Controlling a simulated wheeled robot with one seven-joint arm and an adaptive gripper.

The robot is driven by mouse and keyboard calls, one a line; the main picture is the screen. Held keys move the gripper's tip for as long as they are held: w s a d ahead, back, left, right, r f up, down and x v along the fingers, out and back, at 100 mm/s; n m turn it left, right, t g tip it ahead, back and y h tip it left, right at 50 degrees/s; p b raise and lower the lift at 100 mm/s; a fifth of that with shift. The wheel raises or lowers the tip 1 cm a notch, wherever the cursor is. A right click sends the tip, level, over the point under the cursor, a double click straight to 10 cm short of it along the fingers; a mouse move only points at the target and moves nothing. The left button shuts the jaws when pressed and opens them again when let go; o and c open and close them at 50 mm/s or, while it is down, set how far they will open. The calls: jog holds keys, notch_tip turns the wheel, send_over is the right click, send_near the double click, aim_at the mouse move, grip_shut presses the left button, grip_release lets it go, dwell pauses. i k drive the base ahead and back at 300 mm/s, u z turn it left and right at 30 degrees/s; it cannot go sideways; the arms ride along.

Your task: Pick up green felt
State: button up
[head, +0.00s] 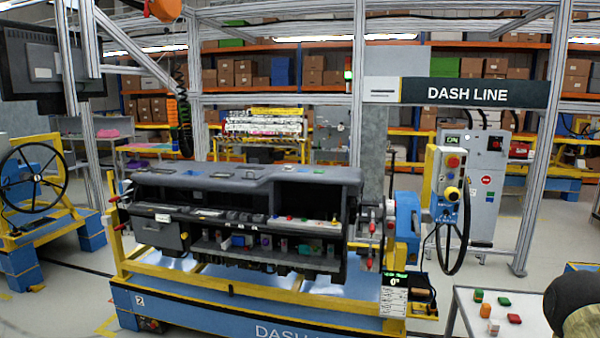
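Several small colored pieces lie on a white table (462,302) at the lower right. Among them are a green piece (478,296) at the back left and another green piece (504,301) beside a red piece (514,319). Which of them, if any, is felt is too small to tell. An orange piece (485,310) and a pink piece (493,328) stand nearer the front. A dark rounded shape covers the table's right side; I cannot tell what it is. My gripper is not identifiable in this view.
A large dark dashboard module (240,185) rests on a blue and yellow cart (250,311) left of the table. A grey control cabinet (487,170) stands behind. Grey floor shows between cart and table.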

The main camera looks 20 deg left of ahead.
aim_at(504, 301)
jog(key=u, duration=1.2)
jog(key=i, duration=1.8)
jog(key=z, duration=2.15)
